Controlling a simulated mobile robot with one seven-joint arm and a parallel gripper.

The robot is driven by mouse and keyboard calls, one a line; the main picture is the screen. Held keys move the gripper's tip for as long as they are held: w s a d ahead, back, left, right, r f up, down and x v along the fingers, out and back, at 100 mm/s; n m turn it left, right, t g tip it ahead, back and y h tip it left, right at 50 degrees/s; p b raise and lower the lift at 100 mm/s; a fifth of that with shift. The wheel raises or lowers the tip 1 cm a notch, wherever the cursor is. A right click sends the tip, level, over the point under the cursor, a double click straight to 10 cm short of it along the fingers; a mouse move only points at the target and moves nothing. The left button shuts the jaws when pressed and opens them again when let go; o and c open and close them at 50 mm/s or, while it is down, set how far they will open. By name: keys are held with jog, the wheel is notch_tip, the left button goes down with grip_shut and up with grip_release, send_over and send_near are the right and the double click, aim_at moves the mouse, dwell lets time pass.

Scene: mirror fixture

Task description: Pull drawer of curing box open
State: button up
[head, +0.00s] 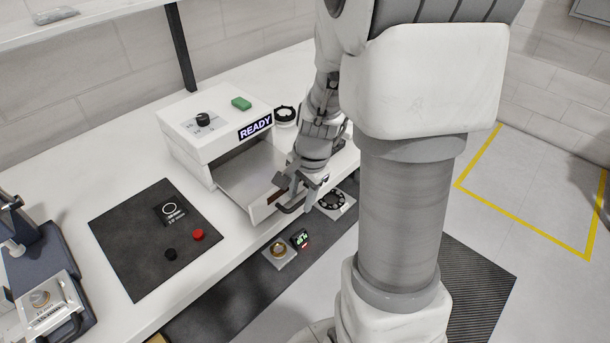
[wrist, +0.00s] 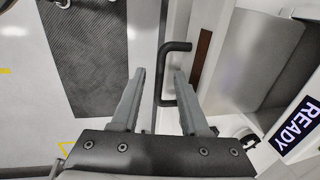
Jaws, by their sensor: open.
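The curing box (head: 205,148) is a white box on the bench with a READY display (head: 255,127). Its drawer (head: 246,172) stands pulled out from the front, and the inside looks empty. The drawer also shows in the wrist view (wrist: 228,62). The black bar handle (wrist: 163,75) is on the drawer front. My gripper (head: 289,194) is at the drawer front. In the wrist view my gripper (wrist: 160,72) is open, its grey fingers on either side of the handle with gaps visible. My arm hides part of the drawer's right side in the head view.
A dark mat (head: 130,238) with a small black block, a red knob and a black knob lies left of the drawer. Small devices (head: 279,252) sit below the drawer front. A blue-grey fixture (head: 40,262) stands far left.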

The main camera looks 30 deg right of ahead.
jog(key=s+d+r+p, duration=0.1)
jog(key=s+r+p, duration=0.1)
jog(key=r, duration=1.4)
jog(key=shift+s+r+p, duration=0.35)
jog(key=shift+s, duration=0.2)
jog(key=s+a+r+n+t, duration=0.3)
jog(key=s+a+n, duration=0.7)
jog(key=n, duration=0.4)
jog(key=shift+a+r+t+h, duration=0.3)
jog(key=shift+r, duration=0.55)
jog(key=shift+d, duration=0.1)
